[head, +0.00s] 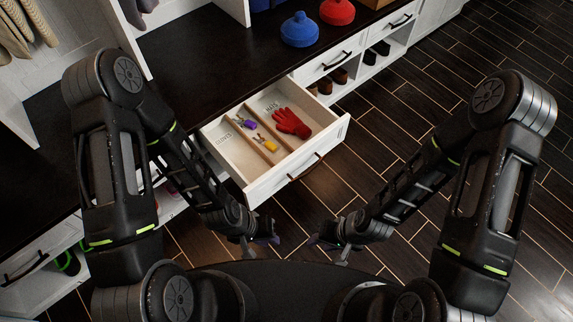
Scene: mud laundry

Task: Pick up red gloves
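The red gloves (291,123) lie in the right compartment of an open white drawer (318,148) below the dark bench top. My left gripper (262,240) is in front of the drawer, nearer to me and apart from the gloves. My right gripper (327,243) is to the right of it, over the dark floor, also away from the gloves. Both grippers are small and dark here, and I cannot make out whether their fingers are open or shut. I see nothing held in either one.
Thin dividers split the drawer; a purple item (246,123) and a yellow item (266,145) lie left of the gloves. A blue hat (300,31) and a red hat (337,11) sit on the dark bench top (215,60). Shoes (340,76) stand in cubbies. The right floor is clear.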

